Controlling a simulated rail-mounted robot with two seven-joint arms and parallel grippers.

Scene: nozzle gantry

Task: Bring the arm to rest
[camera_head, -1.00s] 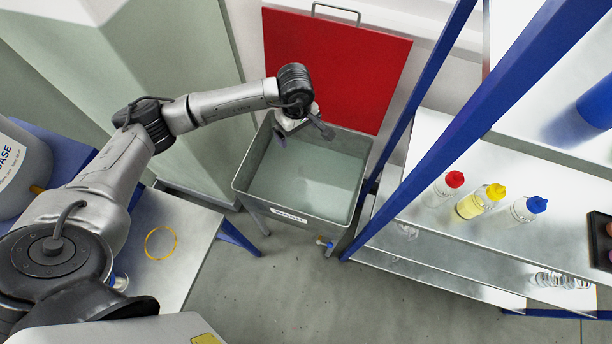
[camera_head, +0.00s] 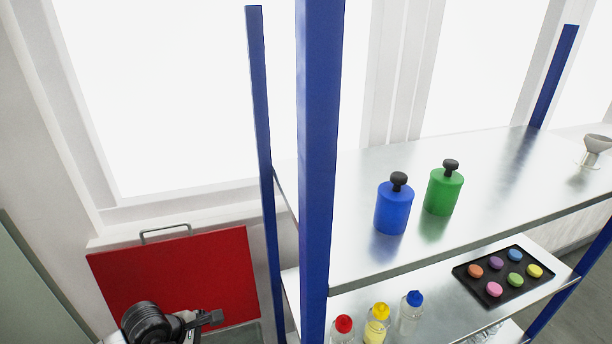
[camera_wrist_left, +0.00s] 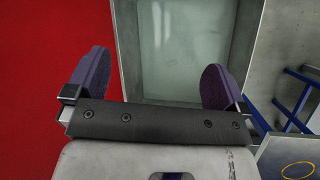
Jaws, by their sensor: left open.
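My left gripper (camera_head: 208,320) shows at the lower left of the head view, in front of the red panel (camera_head: 165,270). In the left wrist view the gripper (camera_wrist_left: 153,88) has its two dark purple finger pads wide apart, with nothing between them. It is over the near part of a grey sink basin (camera_wrist_left: 180,45), whose inside looks empty. Only a sliver of the basin shows in the head view. Most of my left arm is cut off below the head view. My right gripper is in neither view.
A shelf (camera_head: 480,195) with blue posts (camera_head: 318,150) stands right of the gripper. It holds a blue bottle (camera_head: 393,208), a green bottle (camera_head: 443,190), a funnel-like cup (camera_head: 596,148) and a black tray (camera_head: 462,270) of coloured discs. Several capped bottles (camera_head: 376,328) stand lower.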

